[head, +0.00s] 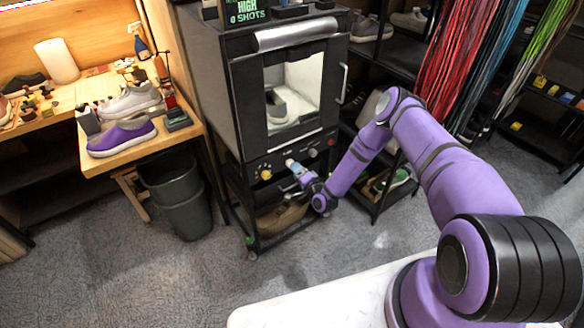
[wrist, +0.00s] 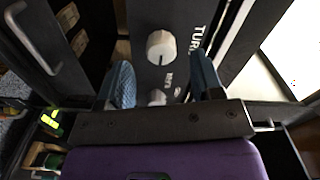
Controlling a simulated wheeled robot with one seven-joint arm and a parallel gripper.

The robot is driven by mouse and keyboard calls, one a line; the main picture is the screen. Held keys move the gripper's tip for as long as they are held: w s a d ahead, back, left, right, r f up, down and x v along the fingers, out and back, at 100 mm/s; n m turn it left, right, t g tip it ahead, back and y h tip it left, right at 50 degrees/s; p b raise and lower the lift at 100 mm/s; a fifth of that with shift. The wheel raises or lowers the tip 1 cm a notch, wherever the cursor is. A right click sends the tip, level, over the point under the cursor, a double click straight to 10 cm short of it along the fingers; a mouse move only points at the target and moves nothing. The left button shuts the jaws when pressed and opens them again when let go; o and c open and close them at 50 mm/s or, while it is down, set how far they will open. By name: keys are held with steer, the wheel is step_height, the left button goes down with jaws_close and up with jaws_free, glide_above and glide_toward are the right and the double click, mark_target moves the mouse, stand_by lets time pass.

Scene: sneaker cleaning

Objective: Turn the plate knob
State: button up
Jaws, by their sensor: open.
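A round cream knob (wrist: 160,46) on the dark control panel shows in the wrist view, just beyond my fingertips and roughly centred between them. Large letters starting "TUR" are printed beside it. My gripper (wrist: 162,68) is open, with one blue finger on each side and nothing between the tips. A second pale knob (wrist: 157,97) is lower and partly hidden by my gripper. In the head view, my gripper (head: 291,164) is at the front panel (head: 284,158) of the black cabinet. I cannot tell which knob is the plate knob.
The panel also carries a yellow knob (head: 266,174) at left and a red knob (head: 331,141) at right. The cabinet window (head: 295,90) above shows a shoe inside. A grey bin (head: 178,195) stands left of the cabinet. Open carpet lies in front.

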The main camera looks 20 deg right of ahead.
steer(key=v, duration=0.6)
steer(key=shift+s, duration=0.15)
